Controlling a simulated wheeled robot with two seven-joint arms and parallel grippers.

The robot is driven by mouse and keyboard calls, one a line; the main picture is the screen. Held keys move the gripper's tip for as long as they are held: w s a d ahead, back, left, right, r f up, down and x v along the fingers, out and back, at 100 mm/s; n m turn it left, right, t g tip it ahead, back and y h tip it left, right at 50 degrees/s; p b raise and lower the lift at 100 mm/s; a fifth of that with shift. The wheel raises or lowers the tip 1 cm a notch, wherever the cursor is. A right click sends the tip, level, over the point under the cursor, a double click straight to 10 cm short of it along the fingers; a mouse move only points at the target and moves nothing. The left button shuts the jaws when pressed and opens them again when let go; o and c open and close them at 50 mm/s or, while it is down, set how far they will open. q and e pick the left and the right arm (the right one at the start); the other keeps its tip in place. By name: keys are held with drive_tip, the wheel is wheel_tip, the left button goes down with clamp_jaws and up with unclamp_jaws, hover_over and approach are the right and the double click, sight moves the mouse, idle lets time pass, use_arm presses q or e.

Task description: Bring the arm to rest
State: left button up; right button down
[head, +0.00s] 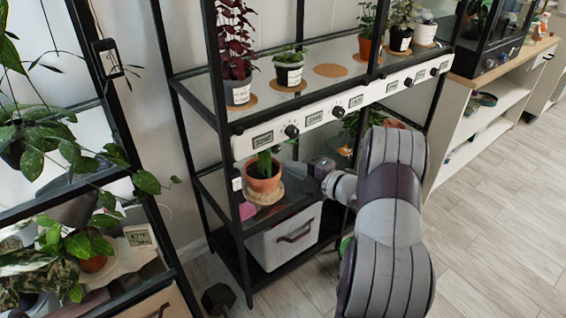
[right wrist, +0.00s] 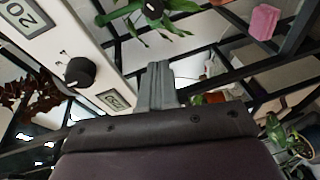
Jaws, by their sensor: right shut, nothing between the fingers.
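My right arm (head: 391,215) reaches in from the lower right of the head view. Its right gripper (head: 314,172) is at the lower shelf, just below the white control strip and right of a small terracotta pot (head: 263,181) with a green plant. In the right wrist view the fingers of the right gripper (right wrist: 160,75) are together, with nothing held. The control strip (right wrist: 50,35) with its black knob (right wrist: 79,72) runs along the left of that view. My left gripper is not in view.
The black-framed shelf (head: 215,105) has posts close to my right arm. Potted plants stand on its upper level, near an empty cork coaster (head: 330,70). A white bin (head: 285,239) stands at the bottom. Open wooden floor (head: 500,235) lies right of my arm.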

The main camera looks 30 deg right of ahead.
drive_tip(key=s+d+f+m+g+h, duration=0.75)
drive_tip(key=s+f+m, duration=0.2)
drive_tip(key=m, duration=0.55)
drive_tip(key=s+a+r+m+g+y, duration=0.1)
drive_tip(key=s+a+r+m+g, duration=0.2)
drive_tip(key=a, duration=0.5)
drive_tip(key=s+a+m+g, duration=0.2)
drive_tip(key=s+a, duration=0.4)
drive_tip(key=a, duration=0.2)
drive_tip(key=s+a+r+m+g+y, duration=0.1)
drive_tip(key=s+a+r+m+g, duration=0.2)
drive_tip(key=a, duration=0.5)
drive_tip(key=a+r+n+p, duration=0.1)
drive_tip(key=a+r+p, duration=0.1)
drive_tip(key=r+p, duration=1.1)
drive_tip(key=a+r+n+t+p, duration=0.1)
drive_tip(key=r+n+p, duration=0.1)
drive_tip(key=r+p, duration=1.1)
drive_tip(key=shift+s+a+r, duration=0.15)
drive_tip(key=shift+s+a, duration=0.05)
drive_tip(key=shift+a, duration=0.2)
